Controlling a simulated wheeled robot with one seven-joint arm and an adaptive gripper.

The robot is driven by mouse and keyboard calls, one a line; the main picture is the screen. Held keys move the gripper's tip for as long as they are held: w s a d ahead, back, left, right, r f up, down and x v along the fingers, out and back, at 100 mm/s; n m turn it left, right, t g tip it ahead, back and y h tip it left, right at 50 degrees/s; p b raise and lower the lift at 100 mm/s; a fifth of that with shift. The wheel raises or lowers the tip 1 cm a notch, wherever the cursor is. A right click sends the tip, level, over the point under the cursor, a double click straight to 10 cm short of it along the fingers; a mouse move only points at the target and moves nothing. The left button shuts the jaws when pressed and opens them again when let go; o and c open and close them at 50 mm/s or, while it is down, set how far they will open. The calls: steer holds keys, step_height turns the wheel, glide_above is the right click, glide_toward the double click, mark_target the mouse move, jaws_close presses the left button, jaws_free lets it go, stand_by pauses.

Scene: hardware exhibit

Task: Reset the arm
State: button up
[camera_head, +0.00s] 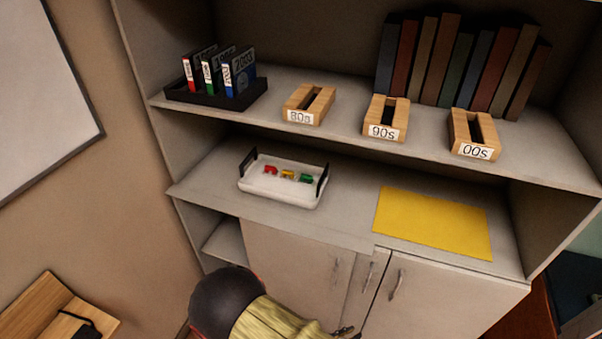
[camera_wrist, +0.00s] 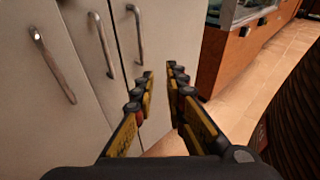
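My gripper (camera_wrist: 161,78) shows in the wrist view with its two fingers apart and nothing between them. It points past grey cabinet doors toward the tiled floor. In the head view my arm comes in at the bottom, in front of the lower cabinet doors (camera_head: 300,260) and below the shelf level. The gripper's end (camera_head: 345,331) is only partly in view there, at the bottom edge. It appears apart from the doors and the shelves.
A white tray (camera_head: 255,188) with small coloured pieces and a yellow mat (camera_head: 432,222) lie on the lower shelf. Game cases in a black holder (camera_head: 185,96), wooden slotted blocks (camera_head: 388,106) and books (camera_head: 450,60) stand above. Metal door handles (camera_wrist: 52,65) stick out near my gripper.

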steer(key=s+a+r+m+g+y, duration=0.1)
steer(key=s+r+m+g+y, duration=0.3)
steer(key=r+m, duration=0.45)
steer(key=s+a+r+m+g+y, duration=0.2)
steer(key=r+m+g+y, duration=0.4)
steer(key=r, duration=0.3)
steer(key=d+r+m+t+y, duration=0.1)
steer(key=d+r+m+t, duration=0.3)
steer(key=r, duration=0.6)
steer(key=d+r+m+t+y, duration=0.2)
steer(key=d+r+m+t, duration=0.2)
steer(key=r, duration=0.6)
steer(key=shift+w+d+r+m+y, duration=0.35)
steer(key=shift+w+m, duration=0.1)
steer(key=shift+m, duration=0.2)
